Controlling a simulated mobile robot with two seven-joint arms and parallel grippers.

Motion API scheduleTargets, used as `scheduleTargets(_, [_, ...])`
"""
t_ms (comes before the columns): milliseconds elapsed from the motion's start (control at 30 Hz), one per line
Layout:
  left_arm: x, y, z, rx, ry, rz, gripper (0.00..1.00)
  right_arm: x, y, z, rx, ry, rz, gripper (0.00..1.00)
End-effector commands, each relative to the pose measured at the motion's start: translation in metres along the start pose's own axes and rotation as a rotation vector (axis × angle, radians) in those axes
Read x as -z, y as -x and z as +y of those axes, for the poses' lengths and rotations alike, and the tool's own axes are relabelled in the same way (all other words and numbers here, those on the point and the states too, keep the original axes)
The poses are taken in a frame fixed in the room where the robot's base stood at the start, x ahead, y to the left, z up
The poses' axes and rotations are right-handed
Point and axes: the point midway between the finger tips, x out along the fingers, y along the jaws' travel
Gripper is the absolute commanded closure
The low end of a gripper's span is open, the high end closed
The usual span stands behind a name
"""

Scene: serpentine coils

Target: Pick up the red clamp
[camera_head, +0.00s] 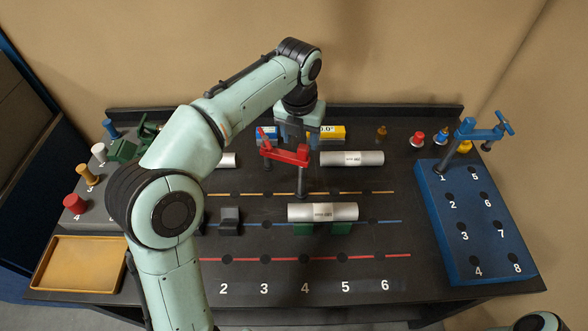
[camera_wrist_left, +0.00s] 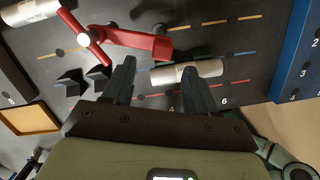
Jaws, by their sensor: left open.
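The red clamp (camera_head: 287,154) stands upright at the middle of the dark table, with its dark post reaching down toward the table. My left gripper (camera_head: 297,134) is just behind and above it in the head view, pointing down. In the left wrist view the red clamp (camera_wrist_left: 148,44) lies just past the tips of the open, empty fingers (camera_wrist_left: 158,72). I cannot tell whether a finger touches it. My right gripper is not in view.
A silver cylinder (camera_head: 323,212) rests on green blocks in front of the clamp; another (camera_head: 352,158) lies to its right. A blue numbered block (camera_head: 477,225) holding a blue clamp (camera_head: 480,132) stands at right. A yellow tray (camera_head: 78,262) is at left.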

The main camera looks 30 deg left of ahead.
Motion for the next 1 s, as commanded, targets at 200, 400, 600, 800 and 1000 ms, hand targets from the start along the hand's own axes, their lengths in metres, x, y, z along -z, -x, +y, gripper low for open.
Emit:
scheduleTargets(200, [-0.001, -0.016, 0.0, 0.0, 0.001, 0.0, 0.43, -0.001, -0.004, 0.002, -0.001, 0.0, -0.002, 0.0])
scheduleTargets(400, [-0.003, -0.046, -0.001, 0.0, 0.001, 0.002, 0.43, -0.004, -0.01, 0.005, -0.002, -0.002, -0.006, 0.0])
scheduleTargets(600, [-0.004, -0.062, -0.001, 0.001, 0.001, -0.002, 0.43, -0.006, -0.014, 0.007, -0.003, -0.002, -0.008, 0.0])
scheduleTargets(800, [-0.004, -0.062, -0.001, 0.001, 0.001, -0.003, 0.43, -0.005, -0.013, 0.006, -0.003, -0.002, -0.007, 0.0])
scheduleTargets(1000, [-0.004, -0.062, -0.001, 0.002, 0.001, -0.003, 1.0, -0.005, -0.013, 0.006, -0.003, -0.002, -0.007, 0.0])
